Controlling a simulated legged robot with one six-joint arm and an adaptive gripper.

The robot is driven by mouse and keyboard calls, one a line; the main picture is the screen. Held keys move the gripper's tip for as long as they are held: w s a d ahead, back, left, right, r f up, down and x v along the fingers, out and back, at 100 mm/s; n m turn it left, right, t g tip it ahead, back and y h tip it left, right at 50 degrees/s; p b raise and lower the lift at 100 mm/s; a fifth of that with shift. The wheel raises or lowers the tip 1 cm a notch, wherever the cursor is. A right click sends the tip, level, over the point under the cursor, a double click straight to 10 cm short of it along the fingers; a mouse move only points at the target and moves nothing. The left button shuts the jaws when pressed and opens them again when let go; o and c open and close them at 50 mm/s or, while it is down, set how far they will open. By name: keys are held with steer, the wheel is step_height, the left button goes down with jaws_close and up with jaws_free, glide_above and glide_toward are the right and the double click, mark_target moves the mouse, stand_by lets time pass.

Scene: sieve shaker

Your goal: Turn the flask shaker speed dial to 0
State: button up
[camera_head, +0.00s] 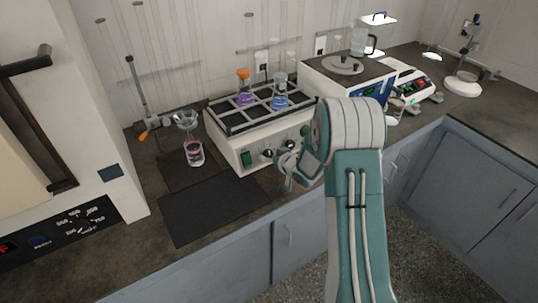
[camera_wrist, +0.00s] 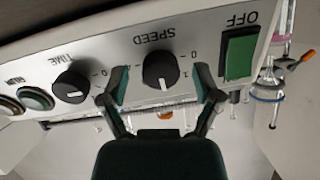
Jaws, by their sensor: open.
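The flask shaker (camera_head: 238,148) stands on the counter with its control panel facing me. In the wrist view the panel appears upside down. The black speed dial (camera_wrist: 160,70) sits under the SPEED label, its white mark pointing toward the bottom of the picture. The small numerals around it are hard to match to the mark. My gripper (camera_wrist: 162,86) is open, with one finger on each side of the speed dial. I cannot tell whether either finger touches it. In the head view my gripper (camera_head: 282,160) is at the shaker's front panel, partly hiding it.
The green OFF switch (camera_wrist: 239,55) is beside the speed dial. The time dial (camera_wrist: 73,84) is on the other side. Flasks (camera_head: 279,102) stand in the shaker's rack. A glass (camera_head: 194,153) stands left of the shaker. A black mat (camera_head: 215,210) lies in front.

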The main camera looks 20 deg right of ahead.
steer(key=shift+w+a+f, duration=0.2)
steer(key=shift+w, duration=0.25)
jaws_close()
steer(key=shift+n, duration=0.4)
steer(key=n, duration=0.3)
steer(key=shift+n, duration=0.4)
steer(key=n, duration=0.8)
steer(key=shift+n+h, duration=0.3)
steer(key=shift+n, duration=0.1)
steer(key=n, duration=0.3)
steer(key=shift+n, duration=0.4)
steer(key=shift+f, duration=0.1)
